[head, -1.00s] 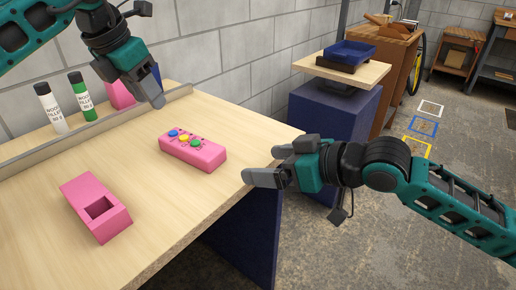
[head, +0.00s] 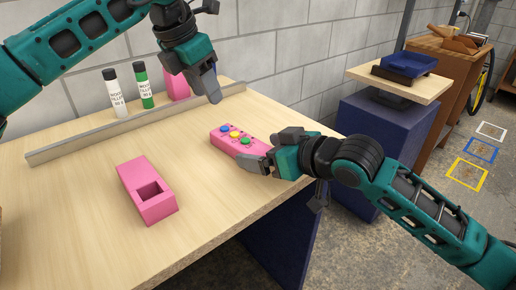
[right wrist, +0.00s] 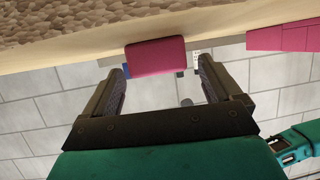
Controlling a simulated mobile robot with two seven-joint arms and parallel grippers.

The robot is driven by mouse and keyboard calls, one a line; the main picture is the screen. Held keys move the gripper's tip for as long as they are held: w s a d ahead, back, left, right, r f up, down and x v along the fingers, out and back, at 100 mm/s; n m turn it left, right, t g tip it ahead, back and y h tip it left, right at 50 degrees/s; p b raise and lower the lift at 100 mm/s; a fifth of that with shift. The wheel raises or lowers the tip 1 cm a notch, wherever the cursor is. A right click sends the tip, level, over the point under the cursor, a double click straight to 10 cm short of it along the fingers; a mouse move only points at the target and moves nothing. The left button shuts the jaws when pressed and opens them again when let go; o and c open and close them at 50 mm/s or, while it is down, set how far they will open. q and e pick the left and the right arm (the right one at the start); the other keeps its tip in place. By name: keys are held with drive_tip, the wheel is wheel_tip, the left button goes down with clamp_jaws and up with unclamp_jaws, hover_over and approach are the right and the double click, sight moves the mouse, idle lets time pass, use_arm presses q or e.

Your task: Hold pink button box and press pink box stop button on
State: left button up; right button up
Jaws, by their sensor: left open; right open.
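The pink button box (head: 228,142) lies on the wooden table with blue, yellow and green buttons on top. Its right end is hidden behind my right gripper (head: 258,163). In the right wrist view the end of the pink box (right wrist: 155,56) shows ahead, between the lines of the two open fingers (right wrist: 163,82); I cannot tell whether they touch it. My left gripper (head: 210,92) hangs above the table behind the button box, pointing down and empty.
A second pink box with a square opening (head: 132,176) lies at the table's front left. A white bottle (head: 117,100), a green bottle (head: 145,92) and a pink object (head: 177,86) stand behind a low rail (head: 80,145). A blue tray (head: 408,64) stands on another stand.

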sight(241, 146)
drive_tip(key=shift+x, duration=1.25)
use_arm(q)
drive_tip(key=shift+c, duration=0.2)
use_arm(e)
drive_tip(key=c, duration=1.2)
use_arm(q)
clamp_jaws()
